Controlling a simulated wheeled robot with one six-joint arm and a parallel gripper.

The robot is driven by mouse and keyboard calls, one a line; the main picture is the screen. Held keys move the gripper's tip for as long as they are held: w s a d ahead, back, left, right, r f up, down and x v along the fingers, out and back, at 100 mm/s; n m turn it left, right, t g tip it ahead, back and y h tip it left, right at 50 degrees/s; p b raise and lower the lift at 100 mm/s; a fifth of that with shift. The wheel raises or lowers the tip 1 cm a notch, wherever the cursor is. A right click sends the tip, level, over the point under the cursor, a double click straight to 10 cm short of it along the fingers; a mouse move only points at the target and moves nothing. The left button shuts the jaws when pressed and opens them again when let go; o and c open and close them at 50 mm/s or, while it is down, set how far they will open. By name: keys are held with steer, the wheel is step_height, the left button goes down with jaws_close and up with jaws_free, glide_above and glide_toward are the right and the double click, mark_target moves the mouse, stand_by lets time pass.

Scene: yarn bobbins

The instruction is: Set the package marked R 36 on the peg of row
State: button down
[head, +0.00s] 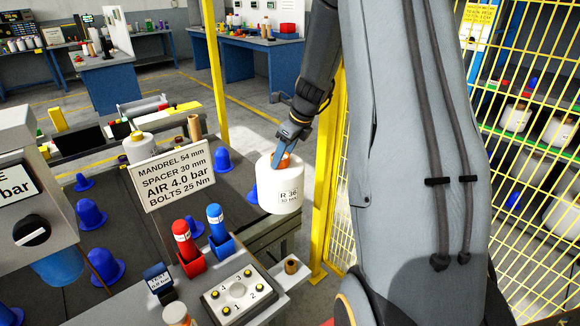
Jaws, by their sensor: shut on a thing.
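The white package marked R 36 (283,199) hangs upright at the right end of the dark table, with its orange-brown core showing at the top. My gripper (284,152) is shut on it at the core, from above. Blue pegs stand on the dark table: one (222,160) behind the sign, others at the left (83,182), (90,213) and (104,266). Another blue peg (252,193) is partly hidden behind the package. I cannot tell whether the package touches anything below it. No row marking is readable on the table.
A sign (171,174) reading AIR 4.0 bar stands over the table and hides part of it. Red (184,241) and blue (216,224) bottles and a button panel (239,292) are in front. A yellow post (325,200) and mesh fence stand close right of the package.

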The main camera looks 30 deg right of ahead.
steer(key=w+f+m+h+b, duration=0.1)
steer(key=w+f+m, duration=0.1)
steer(key=w, duration=1)
steer(key=w+f+m+h, duration=0.1)
steer(key=w+m, duration=0.3)
steer(key=w, duration=0.8)
steer(key=shift+f+t+b, duration=0.35)
steer(key=shift+f+t, duration=0.05)
steer(key=shift+f, duration=0.3)
steer(key=shift+w, duration=0.1)
steer(key=shift+f+b, duration=0.9)
steer(key=shift+f, duration=0.7)
steer(key=shift+f+b, duration=0.1)
steer(key=shift+b, duration=0.2)
